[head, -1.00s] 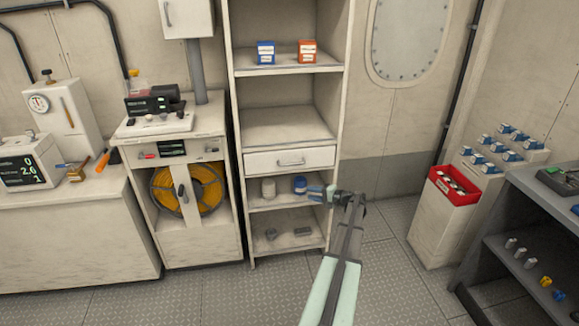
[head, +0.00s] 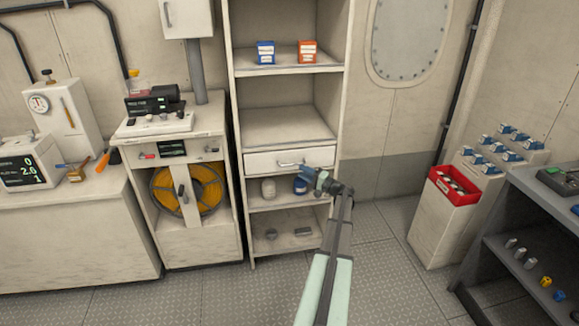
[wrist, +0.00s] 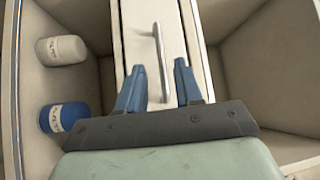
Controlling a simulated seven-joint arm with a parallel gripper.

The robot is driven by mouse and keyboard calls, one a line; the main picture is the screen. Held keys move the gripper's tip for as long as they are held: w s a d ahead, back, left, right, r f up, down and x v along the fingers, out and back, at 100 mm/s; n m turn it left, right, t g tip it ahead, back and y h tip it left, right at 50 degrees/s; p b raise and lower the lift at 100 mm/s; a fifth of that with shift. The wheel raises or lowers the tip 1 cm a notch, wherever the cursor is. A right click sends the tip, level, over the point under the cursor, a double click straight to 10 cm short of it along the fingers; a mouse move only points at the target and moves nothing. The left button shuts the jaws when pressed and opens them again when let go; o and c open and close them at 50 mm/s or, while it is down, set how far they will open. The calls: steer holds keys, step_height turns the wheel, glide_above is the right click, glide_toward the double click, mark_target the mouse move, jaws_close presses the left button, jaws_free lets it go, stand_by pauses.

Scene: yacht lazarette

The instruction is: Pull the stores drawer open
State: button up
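The stores drawer (head: 262,161) is a white front in the tall shelf unit, and it looks shut. Its bar handle (head: 291,163) is pale metal; in the wrist view the handle (wrist: 162,62) runs lengthwise, its lower end between my fingertips. My gripper (head: 308,172) is just in front of the drawer, at the right part of the handle. In the wrist view my gripper (wrist: 161,75) is open, with one blue finger on each side of the handle and gaps showing. Whether the fingers reach the handle's depth is unclear.
A white jar (head: 268,188) and a blue jar (head: 300,186) stand on the shelf below the drawer. The compartment above (head: 285,127) is empty. Blue and orange boxes sit higher up. A red bin (head: 455,186) stands to the right; the floor in front is clear.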

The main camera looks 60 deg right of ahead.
steer(key=w, duration=0.5)
steer(key=w+r, duration=0.1)
steer(key=w, duration=0.2)
steer(key=shift+w, duration=0.1)
steer(key=shift+c, duration=0.4)
jaws_close()
